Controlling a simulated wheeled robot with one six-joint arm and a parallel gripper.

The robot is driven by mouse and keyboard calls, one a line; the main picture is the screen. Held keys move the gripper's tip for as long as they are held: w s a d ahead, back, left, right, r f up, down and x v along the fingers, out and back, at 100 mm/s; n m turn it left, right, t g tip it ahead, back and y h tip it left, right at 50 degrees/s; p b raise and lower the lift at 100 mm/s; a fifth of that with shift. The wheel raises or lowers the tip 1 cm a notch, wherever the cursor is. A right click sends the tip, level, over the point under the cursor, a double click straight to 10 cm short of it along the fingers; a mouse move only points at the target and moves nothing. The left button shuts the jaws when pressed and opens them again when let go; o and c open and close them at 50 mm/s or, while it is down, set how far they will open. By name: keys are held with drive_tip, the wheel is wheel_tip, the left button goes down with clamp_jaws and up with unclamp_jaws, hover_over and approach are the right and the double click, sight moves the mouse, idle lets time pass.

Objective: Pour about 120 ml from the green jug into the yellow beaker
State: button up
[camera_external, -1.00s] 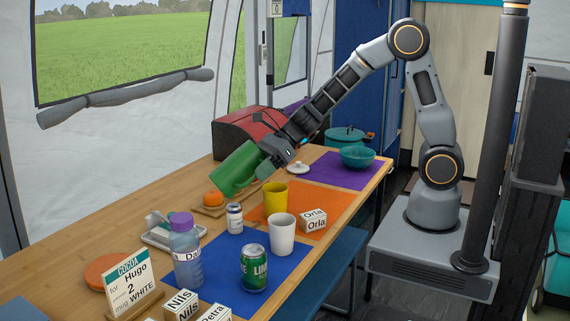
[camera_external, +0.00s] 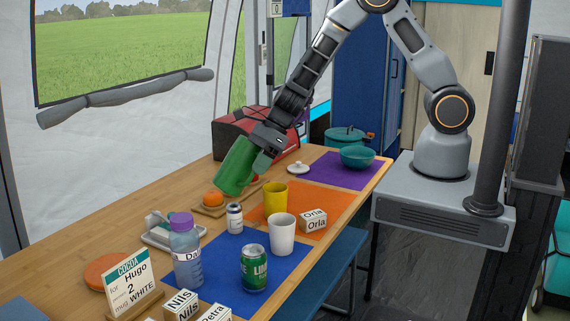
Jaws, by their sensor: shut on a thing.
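The green jug (camera_external: 237,167) is held by my gripper (camera_external: 260,152), which is shut on it. The jug is tilted a little from upright, above the back left part of the table, left of the yellow beaker. The yellow beaker (camera_external: 275,197) stands upright on the orange mat (camera_external: 309,199). A clear gap lies between jug and beaker. No stream of liquid shows, and the contents of both are hidden from this view.
A white mug (camera_external: 281,236), a small can (camera_external: 234,218), a green can (camera_external: 254,270) and a bottle (camera_external: 186,255) stand near the beaker. An orange fruit on a board (camera_external: 209,211) lies below the jug. A teal bowl (camera_external: 357,157) sits on the purple mat (camera_external: 324,172).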

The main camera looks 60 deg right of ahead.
sight(241, 183)
drive_tip(key=shift+w+a+r+g+h+p, duration=0.35)
drive_tip(key=shift+r+h+p, duration=0.25)
drive_tip(key=shift+p, duration=2.4)
drive_tip(key=shift+a+f+b, duration=0.15)
drive_tip(key=shift+f+b, duration=0.15)
drive_tip(key=shift+f, duration=0.1)
drive_tip(key=shift+a+h, duration=0.1)
drive_tip(key=shift+h, duration=0.2)
drive_tip(key=shift+w+a+g+h, duration=0.15)
drive_tip(key=shift+a+g+h, duration=0.05)
drive_tip(key=shift+g+h, duration=0.15)
drive_tip(key=shift+w+a+g+h, duration=0.35)
drive_tip(key=shift+a+g+h, duration=0.15)
drive_tip(key=shift+h, duration=0.35)
drive_tip(key=shift+w+a+f+g+h, duration=0.25)
drive_tip(key=shift+a+g+h, duration=0.3)
drive_tip(key=shift+h, duration=0.35)
drive_tip(key=shift+w, duration=0.1)
